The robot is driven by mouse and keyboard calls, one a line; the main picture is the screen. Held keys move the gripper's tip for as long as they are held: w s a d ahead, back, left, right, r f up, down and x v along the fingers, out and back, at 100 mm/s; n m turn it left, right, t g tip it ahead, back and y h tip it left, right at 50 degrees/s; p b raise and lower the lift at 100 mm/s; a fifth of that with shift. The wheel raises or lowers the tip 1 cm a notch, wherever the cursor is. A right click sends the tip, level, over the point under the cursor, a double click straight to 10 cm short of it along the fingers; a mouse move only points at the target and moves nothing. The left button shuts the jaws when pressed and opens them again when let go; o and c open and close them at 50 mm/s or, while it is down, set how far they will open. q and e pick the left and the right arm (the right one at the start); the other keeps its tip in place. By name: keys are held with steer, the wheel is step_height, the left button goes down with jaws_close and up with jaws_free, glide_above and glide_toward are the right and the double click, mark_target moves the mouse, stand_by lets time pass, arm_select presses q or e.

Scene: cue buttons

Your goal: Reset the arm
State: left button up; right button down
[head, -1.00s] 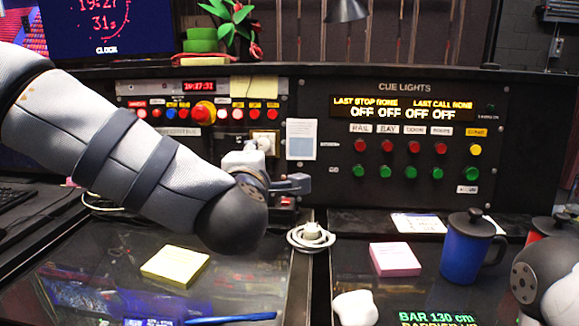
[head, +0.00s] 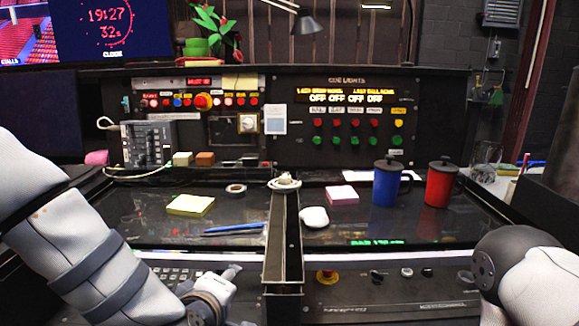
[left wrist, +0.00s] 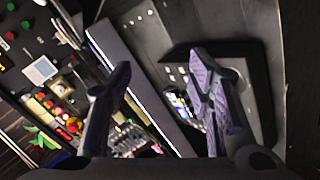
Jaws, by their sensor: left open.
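My left arm comes in from the left in the head view. Its gripper (head: 232,274) is low, over the near edge of the desk, well away from the cue lights panel (head: 285,148). In the left wrist view the two fingers of my left gripper (left wrist: 160,66) are apart, with nothing between them. The cue lights panel, with rows of red and green buttons and one yellow button (head: 398,124), stands upright at the back. Its display reads OFF several times. Part of my right arm shows at the lower right; its gripper is out of view.
A blue mug (head: 386,188) and a red mug (head: 438,186) stand on the right of the desk. A yellow note pad (head: 190,205), a pink note pad (head: 342,195), a blue pen (head: 234,228) and a white mouse (head: 314,217) lie on it. A red knob (head: 326,276) is near the front edge.

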arm_select(q)
steer(key=s+a+f+m+g, duration=0.2)
steer(key=s+f+m+g, duration=0.1)
steer(key=s+f, duration=0.6)
steer(key=s+a+f+m+g, duration=0.2)
steer(key=s+f+m+g, duration=0.15)
steer(key=s+f, duration=0.6)
steer(key=s+a+f+m+g, duration=0.2)
steer(key=s+a+g, duration=0.1)
steer(key=s, duration=0.7)
steer(key=s+a+f+m+g, duration=0.2)
steer(key=s+a+m+g, duration=0.1)
steer(key=s, duration=0.7)
steer(key=shift+s+a, duration=0.3)
steer(key=shift+m+g, duration=0.25)
